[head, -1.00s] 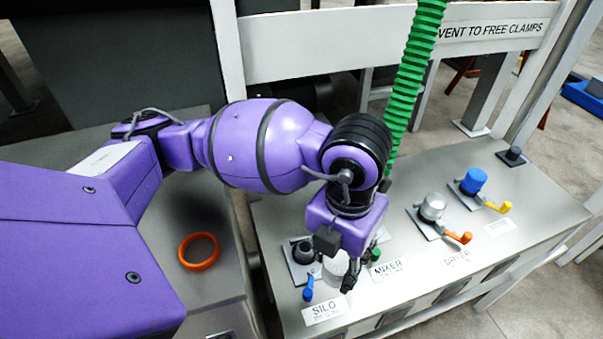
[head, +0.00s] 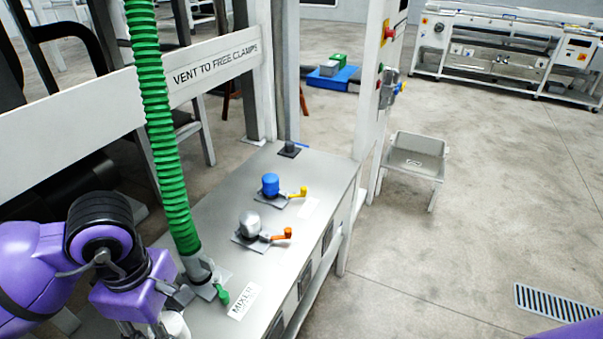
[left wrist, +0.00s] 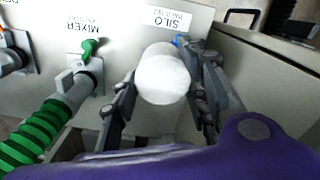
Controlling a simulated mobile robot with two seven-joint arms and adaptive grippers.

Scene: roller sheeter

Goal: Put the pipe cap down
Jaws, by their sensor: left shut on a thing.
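The white round pipe cap (left wrist: 163,78) is between the fingers of my left gripper (left wrist: 165,95) in the left wrist view. The gripper is shut on it, one finger on each side. The cap is over the grey bench top, near the SILO label (left wrist: 166,18); whether it touches the bench is not clear. In the head view my left gripper (head: 158,326) is at the lower left edge, with part of the white cap (head: 174,325) showing and the fingertips cut off. My right gripper is not in view.
A green hose (head: 163,130) runs down to the MIXER port, close to my left gripper. A grey tray stand (head: 415,160) is on the floor.

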